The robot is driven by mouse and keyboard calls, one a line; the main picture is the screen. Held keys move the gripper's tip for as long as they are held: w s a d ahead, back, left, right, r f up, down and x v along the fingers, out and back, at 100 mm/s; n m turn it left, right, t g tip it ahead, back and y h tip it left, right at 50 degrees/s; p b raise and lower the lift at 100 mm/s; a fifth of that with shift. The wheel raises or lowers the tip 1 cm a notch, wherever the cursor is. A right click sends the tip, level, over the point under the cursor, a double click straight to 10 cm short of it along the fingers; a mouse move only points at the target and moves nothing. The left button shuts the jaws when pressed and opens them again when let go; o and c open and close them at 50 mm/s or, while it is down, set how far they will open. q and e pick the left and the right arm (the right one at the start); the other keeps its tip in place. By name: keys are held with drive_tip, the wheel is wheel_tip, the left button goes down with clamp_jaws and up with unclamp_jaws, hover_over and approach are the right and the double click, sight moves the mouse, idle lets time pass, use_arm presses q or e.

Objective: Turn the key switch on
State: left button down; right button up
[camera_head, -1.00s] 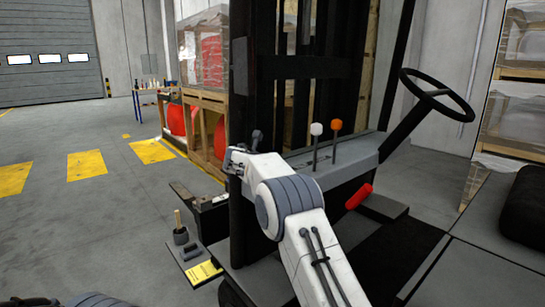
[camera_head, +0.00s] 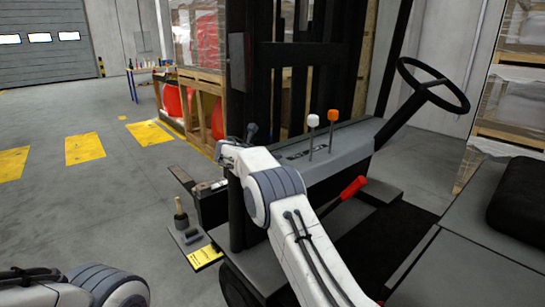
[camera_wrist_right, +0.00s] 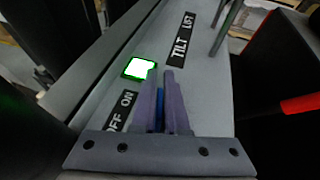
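The forklift's grey control panel (camera_head: 325,150) stands in front of me. In the right wrist view it carries an OFF ON label (camera_wrist_right: 120,110) and a small bright white square with a green edge (camera_wrist_right: 139,68). My right gripper (camera_wrist_right: 161,74) is over the panel beside that label, its fingers close together. A narrow blue piece (camera_wrist_right: 160,97) shows between them; I cannot tell whether it is the key or whether it is gripped. No key switch is clearly visible. In the head view my right arm hides the gripper tips. Only part of my left arm shows at the lower left.
Levers with a white knob (camera_head: 313,121) and an orange knob (camera_head: 333,115) rise from the panel near the TILT and LIFT labels (camera_wrist_right: 182,40). A steering wheel (camera_head: 433,85) and a red handle (camera_head: 353,187) are to the right. Open floor (camera_head: 80,210) lies left.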

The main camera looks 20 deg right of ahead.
drive_tip(key=shift+o, duration=1.2)
drive_tip(key=b+v, duration=0.1)
drive_tip(key=v, duration=0.8)
drive_tip(key=shift+s+a+r, duration=0.15)
drive_tip(key=shift+a, duration=0.2)
drive_tip(key=shift+s+a+r, duration=0.15)
drive_tip(key=shift+s+a, duration=0.05)
drive_tip(key=shift+a, duration=0.05)
